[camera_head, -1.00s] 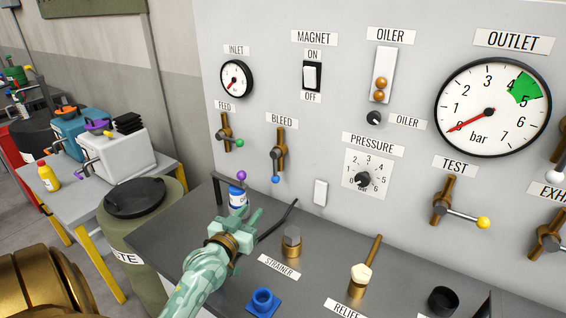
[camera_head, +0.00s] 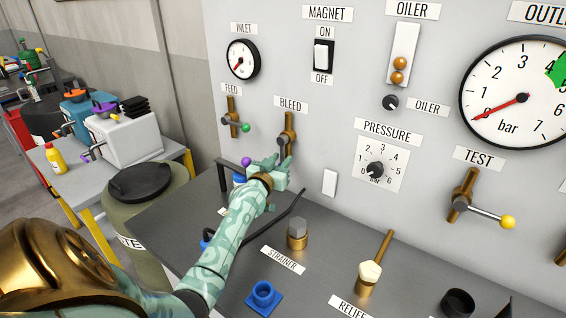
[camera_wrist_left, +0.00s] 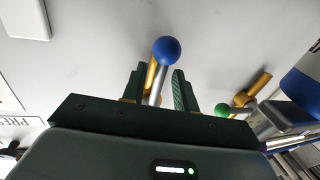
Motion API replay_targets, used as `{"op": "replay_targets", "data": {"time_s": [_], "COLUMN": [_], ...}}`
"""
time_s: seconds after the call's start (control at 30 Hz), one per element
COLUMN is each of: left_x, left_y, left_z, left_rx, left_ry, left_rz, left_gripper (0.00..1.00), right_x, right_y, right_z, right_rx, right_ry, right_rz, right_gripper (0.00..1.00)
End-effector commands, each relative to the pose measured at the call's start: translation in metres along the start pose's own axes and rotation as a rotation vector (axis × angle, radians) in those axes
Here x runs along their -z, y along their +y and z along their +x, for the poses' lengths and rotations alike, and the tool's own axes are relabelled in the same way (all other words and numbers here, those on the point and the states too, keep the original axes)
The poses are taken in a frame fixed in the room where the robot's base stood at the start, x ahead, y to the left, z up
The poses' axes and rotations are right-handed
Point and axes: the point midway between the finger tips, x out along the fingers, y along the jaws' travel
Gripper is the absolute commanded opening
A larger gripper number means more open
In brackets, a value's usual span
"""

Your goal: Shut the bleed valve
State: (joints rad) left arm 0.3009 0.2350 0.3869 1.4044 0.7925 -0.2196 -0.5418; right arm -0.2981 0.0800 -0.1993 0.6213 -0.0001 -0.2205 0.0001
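The bleed valve (camera_head: 287,128) is a brass pipe on the panel under the BLEED label. Its lever with the blue ball is hidden behind my left gripper (camera_head: 272,172) in the head view. In the left wrist view the blue ball (camera_wrist_left: 166,50) and grey lever (camera_wrist_left: 157,84) stand between the two fingers of my left gripper (camera_wrist_left: 158,72). The fingers are open, with a gap visible beside the lever. The lever runs roughly along the brass pipe (camera_wrist_left: 150,72). My right gripper is not in view.
The feed valve (camera_head: 232,115) with a green ball is just left of the bleed valve. A purple-topped bottle (camera_head: 243,170) stands close to my left gripper. The strainer (camera_head: 297,234) and a black bent rod (camera_head: 288,212) are on the dark bench nearby.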

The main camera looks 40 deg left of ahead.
Motion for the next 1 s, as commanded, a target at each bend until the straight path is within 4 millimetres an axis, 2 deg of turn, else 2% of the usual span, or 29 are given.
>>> {"op": "replay_targets", "data": {"time_s": [0.17,0.43,0.47,0.5,0.57,0.83,1.0], "left_x": [-0.001,0.001,0.001,0.001,0.000,0.000,0.001], "left_y": [0.000,0.000,0.000,0.000,0.000,0.001,0.005], "left_z": [0.015,0.017,0.017,0.017,0.017,0.018,0.027], "left_rx": [0.001,0.000,0.000,0.000,0.000,0.000,0.000], "left_ry": [0.000,0.000,0.000,0.000,0.000,-0.002,-0.010], "left_rz": [-0.001,0.000,0.000,0.000,-0.001,-0.009,-0.052], "left_gripper": [0.29,0.29,0.27,0.15,0.00,0.00,0.00], "right_x": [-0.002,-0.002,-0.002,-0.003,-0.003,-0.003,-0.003], "right_y": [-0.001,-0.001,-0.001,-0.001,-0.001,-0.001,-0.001], "right_z": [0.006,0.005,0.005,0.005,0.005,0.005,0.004], "right_rx": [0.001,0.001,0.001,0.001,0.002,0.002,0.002], "right_ry": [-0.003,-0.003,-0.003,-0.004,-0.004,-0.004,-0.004], "right_rz": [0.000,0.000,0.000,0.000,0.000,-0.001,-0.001], "right_gripper": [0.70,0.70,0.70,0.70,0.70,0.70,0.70]}}
